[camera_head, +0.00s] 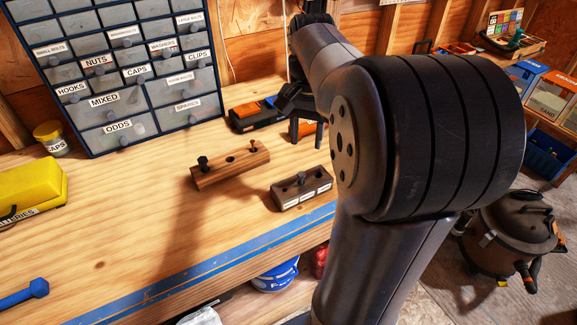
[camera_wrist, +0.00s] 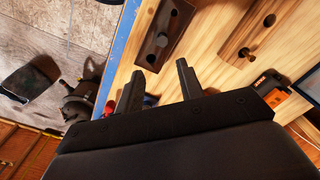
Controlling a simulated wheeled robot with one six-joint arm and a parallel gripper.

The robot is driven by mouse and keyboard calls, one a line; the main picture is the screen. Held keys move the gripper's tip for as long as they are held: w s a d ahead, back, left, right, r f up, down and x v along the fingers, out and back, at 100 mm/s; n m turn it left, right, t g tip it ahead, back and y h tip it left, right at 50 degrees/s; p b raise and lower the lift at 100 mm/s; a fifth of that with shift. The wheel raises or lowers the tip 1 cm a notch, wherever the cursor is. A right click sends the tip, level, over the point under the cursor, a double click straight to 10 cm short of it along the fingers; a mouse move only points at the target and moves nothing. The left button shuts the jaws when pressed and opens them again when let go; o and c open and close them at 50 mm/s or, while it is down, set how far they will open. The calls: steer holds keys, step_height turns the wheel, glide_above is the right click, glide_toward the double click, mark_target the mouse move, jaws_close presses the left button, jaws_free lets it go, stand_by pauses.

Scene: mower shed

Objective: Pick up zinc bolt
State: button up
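A dark wooden block (camera_head: 290,195) with pale labels on its front stands near the bench's front edge. A small dark-grey bolt (camera_head: 301,178) stands in its middle hole; I cannot tell if it is zinc. In the wrist view this bolt (camera_wrist: 162,40) sits between two empty holes. A lighter wooden block (camera_head: 225,172) behind it to the left holds a black-headed bolt (camera_head: 203,162) and a thin brownish one (camera_head: 252,147). My gripper (camera_head: 306,130) is above the bench, behind the dark block; its open fingers also show in the wrist view (camera_wrist: 158,88), with nothing between them.
A labelled drawer cabinet (camera_head: 124,72) stands at the back left. An orange and black tool (camera_head: 253,114) lies beside my gripper. A yellow case (camera_head: 32,190) and blue object (camera_head: 25,293) are at left. Bare bench (camera_head: 130,225) lies between. A shop vacuum (camera_head: 512,235) stands on the floor.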

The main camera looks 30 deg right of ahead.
mark_target(301, 174)
steer(key=f, duration=1.1)
steer(key=shift+a+p, duration=0.35)
steer(key=shift+a, duration=0.05)
steer(key=shift+c, duration=0.5)
steer(key=shift+r, duration=0.1)
jaws_close()
